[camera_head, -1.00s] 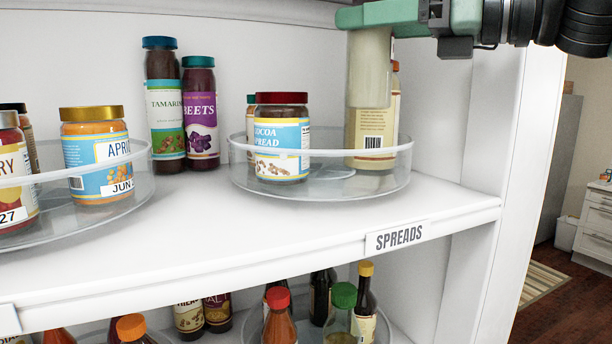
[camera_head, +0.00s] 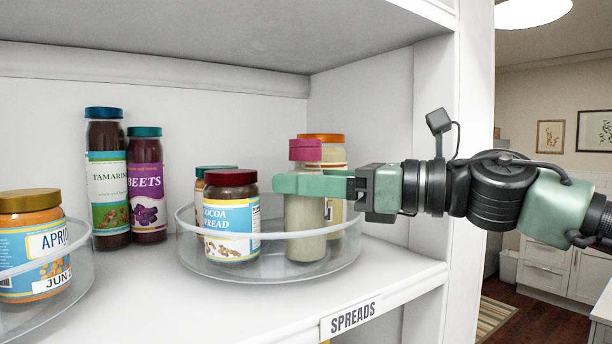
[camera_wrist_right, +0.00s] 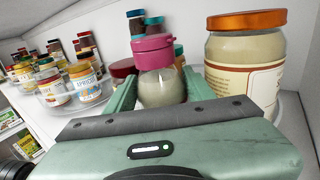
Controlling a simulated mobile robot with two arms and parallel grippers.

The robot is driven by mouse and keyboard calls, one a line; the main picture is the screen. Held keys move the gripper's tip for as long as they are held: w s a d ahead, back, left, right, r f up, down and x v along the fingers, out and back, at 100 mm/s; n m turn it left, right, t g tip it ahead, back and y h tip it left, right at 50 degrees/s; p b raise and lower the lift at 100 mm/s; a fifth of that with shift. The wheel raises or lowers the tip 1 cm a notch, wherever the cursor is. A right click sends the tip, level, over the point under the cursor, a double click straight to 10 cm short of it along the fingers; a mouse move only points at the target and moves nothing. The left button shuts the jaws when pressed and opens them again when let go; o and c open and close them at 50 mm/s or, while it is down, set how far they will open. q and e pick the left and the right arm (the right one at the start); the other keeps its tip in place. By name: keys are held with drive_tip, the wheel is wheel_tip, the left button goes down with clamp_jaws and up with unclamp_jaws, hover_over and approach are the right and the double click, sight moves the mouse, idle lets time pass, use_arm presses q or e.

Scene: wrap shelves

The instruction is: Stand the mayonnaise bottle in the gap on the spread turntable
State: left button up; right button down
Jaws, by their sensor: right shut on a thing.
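The mayonnaise bottle (camera_head: 305,222), pale cream with a pink cap, stands upright within the rim of the spread turntable (camera_head: 266,270), at its front right. Its base looks at or very close to the turntable floor; I cannot tell if it touches. My right gripper (camera_head: 305,184) is shut on it just below the cap, reaching in from the right. In the right wrist view the bottle (camera_wrist_right: 160,87) sits between the green fingers. On the turntable are a cocoa spread jar (camera_head: 231,220) to the left and an orange-lidded jar (camera_head: 335,155) close behind. My left gripper is out of view.
A smaller teal-lidded jar (camera_head: 201,180) is partly hidden behind the cocoa jar. Tamarind (camera_head: 108,180) and beets (camera_head: 146,190) bottles stand left of the turntable. Another turntable with an apricot jar (camera_head: 35,250) is at far left. A side wall (camera_head: 375,130) stands close at right.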

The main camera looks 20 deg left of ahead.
drive_tip(key=shift+d+r, duration=0.1)
drive_tip(key=shift+d, duration=0.2)
drive_tip(key=c, duration=0.8)
unclamp_jaws()
drive_tip(key=shift+d+f, duration=0.15)
drive_tip(key=shift+f, duration=0.05)
drive_tip(key=shift+c, duration=0.2)
drive_tip(key=shift+o, duration=1.4)
use_arm(q)
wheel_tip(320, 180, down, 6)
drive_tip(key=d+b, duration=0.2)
drive_tip(key=b, duration=0.3)
drive_tip(key=shift+b, duration=0.4)
use_arm(e)
drive_tip(key=d, duration=1.1)
drive_tip(key=shift+s+d+r, duration=0.15)
drive_tip(key=shift+s+d, duration=0.15)
drive_tip(key=shift+s, duration=0.15)
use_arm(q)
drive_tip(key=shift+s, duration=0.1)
